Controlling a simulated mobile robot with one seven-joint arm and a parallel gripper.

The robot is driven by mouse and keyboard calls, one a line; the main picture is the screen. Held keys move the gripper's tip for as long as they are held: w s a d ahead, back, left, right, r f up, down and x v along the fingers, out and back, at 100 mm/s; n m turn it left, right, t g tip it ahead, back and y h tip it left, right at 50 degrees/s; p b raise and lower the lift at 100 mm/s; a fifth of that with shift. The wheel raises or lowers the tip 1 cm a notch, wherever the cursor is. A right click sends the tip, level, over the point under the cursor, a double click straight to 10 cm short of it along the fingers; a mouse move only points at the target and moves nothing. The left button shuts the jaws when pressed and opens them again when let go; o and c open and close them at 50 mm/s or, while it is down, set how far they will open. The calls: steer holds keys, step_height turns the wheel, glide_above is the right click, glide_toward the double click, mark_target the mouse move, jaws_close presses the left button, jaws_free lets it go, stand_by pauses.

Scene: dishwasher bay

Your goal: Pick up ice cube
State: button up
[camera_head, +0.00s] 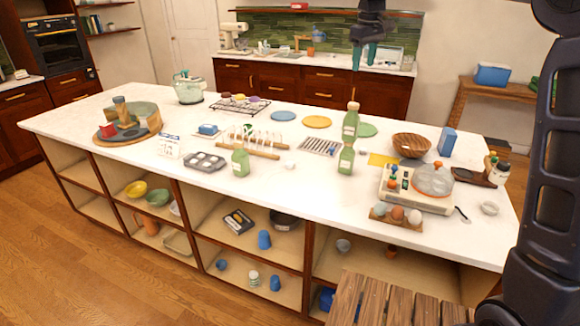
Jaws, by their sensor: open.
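My gripper (364,58) hangs at the top of the view, its two teal fingers pointing down and apart, with nothing between them. It is high in the picture, above the far side of the white counter (300,195). A small whitish object (289,164) lies on the counter right of the wooden rack; it may be the ice cube, but it is too small to be sure. My gripper is well apart from it.
A muffin tin (205,161), a wooden bowl (411,145), a scale (416,190) and an egg holder (396,216) crowd the counter. The front middle is clear. A slatted wooden stool (400,300) stands in front.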

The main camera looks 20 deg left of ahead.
steer(key=a+f+n, duration=0.1)
steer(key=a+f, duration=0.1)
steer(key=a, duration=0.5)
steer(key=a+f+n, duration=0.2)
steer(key=a+f, duration=0.1)
steer(key=a, duration=0.4)
steer(key=n+g, duration=0.1)
glide_above(290, 163)
step_height(290, 163, down, 5)
step_height(290, 163, down, 32)
steer(key=shift+w+f, duration=0.1)
steer(key=shift+w, duration=0.05)
steer(key=c, duration=1.1)
steer(key=shift+o, duration=0.2)
